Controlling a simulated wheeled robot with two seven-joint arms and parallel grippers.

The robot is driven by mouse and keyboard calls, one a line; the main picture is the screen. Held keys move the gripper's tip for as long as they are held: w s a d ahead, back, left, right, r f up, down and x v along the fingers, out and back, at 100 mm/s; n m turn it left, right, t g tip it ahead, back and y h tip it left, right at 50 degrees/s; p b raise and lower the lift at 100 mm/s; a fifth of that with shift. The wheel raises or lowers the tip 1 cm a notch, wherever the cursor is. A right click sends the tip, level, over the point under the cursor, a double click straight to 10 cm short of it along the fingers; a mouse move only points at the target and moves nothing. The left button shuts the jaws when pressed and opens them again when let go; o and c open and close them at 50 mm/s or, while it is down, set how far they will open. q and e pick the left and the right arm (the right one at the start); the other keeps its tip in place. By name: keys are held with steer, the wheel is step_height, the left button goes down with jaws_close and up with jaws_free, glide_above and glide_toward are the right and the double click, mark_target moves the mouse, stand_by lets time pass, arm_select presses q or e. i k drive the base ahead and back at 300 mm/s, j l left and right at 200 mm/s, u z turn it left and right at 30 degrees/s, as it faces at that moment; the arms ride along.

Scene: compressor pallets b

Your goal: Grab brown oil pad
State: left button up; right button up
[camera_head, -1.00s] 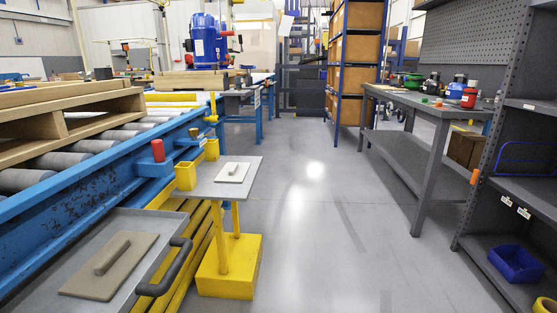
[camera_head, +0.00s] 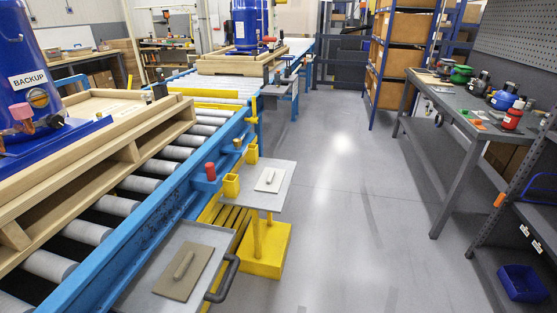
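The brown oil pad (camera_head: 183,273) is a flat grey-brown square with a raised bar handle on top. It lies flat on a grey tray cart (camera_head: 150,303) at the lower left of the head view, in front of the roller conveyor. The cart has a dark curved handle (camera_head: 229,277) on its right side. A smaller whitish pad (camera_head: 269,180) with a similar handle lies on a grey plate (camera_head: 285,192) on a yellow stand, farther off. Neither of my grippers shows in the head view.
A blue-framed roller conveyor (camera_head: 150,203) runs along the left, bearing wooden pallets (camera_head: 120,140) and blue compressors (camera_head: 38,90). The yellow stand base (camera_head: 265,252) stands on the floor. A grey workbench (camera_head: 455,130) and shelf rack are at the right. The middle floor (camera_head: 345,220) is clear.

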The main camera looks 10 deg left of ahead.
mark_target(179, 281)
steer(key=u, duration=1.2)
